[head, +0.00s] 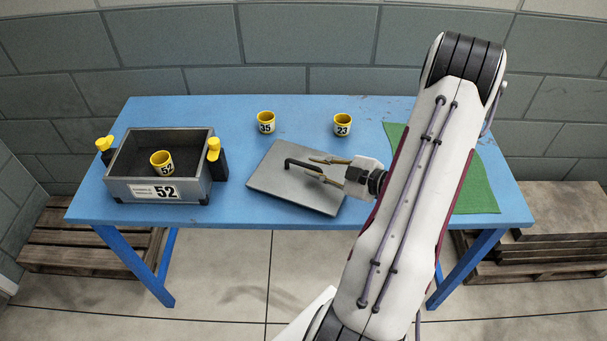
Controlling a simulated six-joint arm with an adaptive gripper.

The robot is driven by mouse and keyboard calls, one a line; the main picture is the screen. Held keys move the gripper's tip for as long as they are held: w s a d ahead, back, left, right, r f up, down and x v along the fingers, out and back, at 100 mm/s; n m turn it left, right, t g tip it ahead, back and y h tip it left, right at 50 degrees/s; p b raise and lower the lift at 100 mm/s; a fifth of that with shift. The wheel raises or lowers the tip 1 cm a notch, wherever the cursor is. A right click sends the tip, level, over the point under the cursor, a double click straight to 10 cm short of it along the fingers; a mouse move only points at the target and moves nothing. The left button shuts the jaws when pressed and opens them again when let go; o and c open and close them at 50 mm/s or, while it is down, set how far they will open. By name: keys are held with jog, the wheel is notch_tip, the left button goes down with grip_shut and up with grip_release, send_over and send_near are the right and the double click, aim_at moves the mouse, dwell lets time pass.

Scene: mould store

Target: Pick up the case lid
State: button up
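The case lid (283,187) is a flat grey plate with a raised black bar handle (302,165). It lies on the blue table, turned at an angle, near the middle. My gripper (316,169) reaches in from the right over the lid. Its two tan fingers are spread apart, one on the far side and one on the near side of the handle's right end. I cannot tell whether either finger touches the handle. The gripper and the arm cover part of the lid's right side.
An open grey case (121,188) marked 52, with yellow latches, stands at the left and holds a yellow cup (157,158). Yellow cups 35 (265,119) and 23 (342,121) stand behind the lid. A green mat (474,190) lies at the right of the blue table (235,215).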

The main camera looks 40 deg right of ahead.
aim_at(308, 167)
jog(key=shift+f+x, duration=0.2)
jog(key=shift+x, duration=2.35)
jog(key=shift+c, duration=0.4)
grip_shut()
